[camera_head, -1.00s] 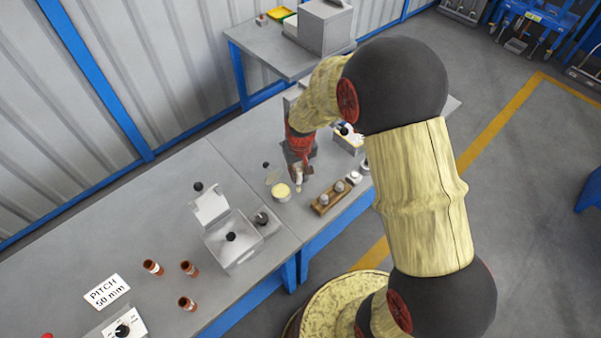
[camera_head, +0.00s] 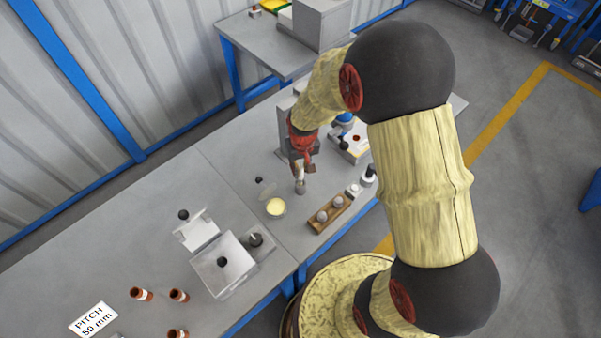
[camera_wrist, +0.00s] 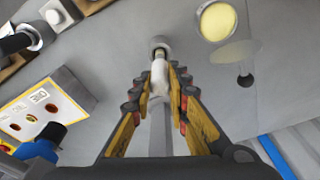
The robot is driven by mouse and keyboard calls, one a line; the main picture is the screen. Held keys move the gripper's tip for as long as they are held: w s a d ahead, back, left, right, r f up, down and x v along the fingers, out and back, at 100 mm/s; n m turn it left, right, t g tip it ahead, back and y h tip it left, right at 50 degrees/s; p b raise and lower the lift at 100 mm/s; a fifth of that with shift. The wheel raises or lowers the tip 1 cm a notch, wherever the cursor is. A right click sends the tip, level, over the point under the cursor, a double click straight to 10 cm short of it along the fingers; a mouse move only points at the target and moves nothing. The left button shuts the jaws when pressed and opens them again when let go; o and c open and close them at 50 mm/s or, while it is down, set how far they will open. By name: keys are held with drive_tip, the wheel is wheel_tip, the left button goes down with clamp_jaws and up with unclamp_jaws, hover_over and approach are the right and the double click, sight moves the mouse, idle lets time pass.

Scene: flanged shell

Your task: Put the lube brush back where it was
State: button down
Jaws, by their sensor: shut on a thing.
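My gripper (camera_wrist: 159,88) is shut on a pale, slim handle, which I take for the lube brush (camera_wrist: 159,70). It points down to the bench. At its lower end is a small grey round holder (camera_wrist: 158,43); I cannot tell whether the tip is inside it or just above. In the head view my gripper (camera_head: 302,165) is over the bench, with the small grey holder (camera_head: 300,186) under it. The open pot of pale yellow lube (camera_head: 275,207) stands apart, to the lower left, and also shows in the wrist view (camera_wrist: 217,20).
A clear lid with a black knob (camera_wrist: 245,80) lies beside the pot. A wooden block with round-topped pieces (camera_head: 328,214) stands to the right. A white box with a printed top (camera_wrist: 42,112) is close by.

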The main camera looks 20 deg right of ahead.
drive_tip(key=shift+f, duration=1.45)
drive_tip(key=shift+f, duration=0.1)
drive_tip(key=shift+f+b, duration=0.15)
drive_tip(key=shift+b, duration=0.2)
drive_tip(key=c, duration=1.7)
unclamp_jaws()
